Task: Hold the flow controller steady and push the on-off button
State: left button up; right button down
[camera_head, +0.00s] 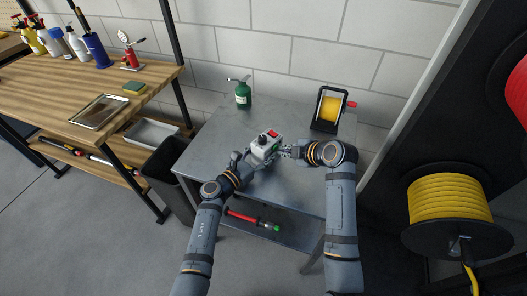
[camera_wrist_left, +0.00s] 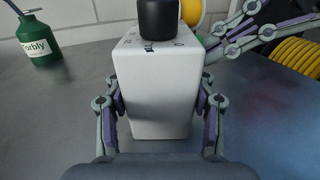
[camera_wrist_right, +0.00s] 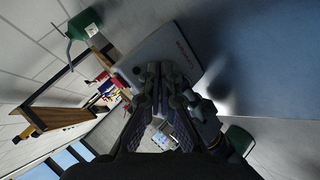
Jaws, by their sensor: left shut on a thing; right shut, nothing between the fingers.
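The flow controller (camera_head: 262,153) is a pale grey box with a dark knob and a red part (camera_head: 273,133) on top, over the grey metal table. In the left wrist view its plain white face (camera_wrist_left: 157,95) fills the middle, with the black knob (camera_wrist_left: 158,18) above. My left gripper (camera_head: 246,160) is shut on the box, one finger on each side. My right gripper (camera_head: 287,151) is shut and empty, close to the box's right side. In the right wrist view its closed fingers (camera_wrist_right: 161,75) overlap the box (camera_wrist_right: 185,48); I cannot tell whether they touch. The on-off button is not clearly visible.
A green oil can (camera_head: 243,95) stands at the table's back left. A yellow reel in a black frame (camera_head: 329,109) stands at the back right. The front of the grey table (camera_head: 285,190) is clear. A wooden workbench (camera_head: 95,105) is at left, a yellow hose reel (camera_head: 447,199) at right.

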aim_at(276, 145)
jog(key=shift+w+a+r+y, duration=0.15)
jog(key=shift+a+r, duration=0.25)
jog(key=shift+r, duration=0.1)
jog(key=shift+w+a+r+y, duration=0.1)
jog(key=shift+a+r+y, duration=0.05)
jog(key=shift+a+r, duration=0.3)
jog(key=shift+s+d+r, duration=0.25)
jog(key=shift+s+r, duration=0.2)
jog(key=shift+r, duration=0.25)
jog(key=s+d, duration=0.4)
jog(key=shift+d+f, duration=0.2)
jog(key=shift+d, duration=0.2)
dwell(0.6)
jog(key=s+d+f, duration=0.1)
jog(key=d, duration=0.1)
jog(key=s+d+f, duration=0.1)
jog(key=s, duration=0.1)
jog(key=shift+s+d+f, duration=0.15)
jog(key=shift+d, duration=0.2)
jog(key=shift+a, duration=0.1)
jog(key=shift+a, duration=0.1)
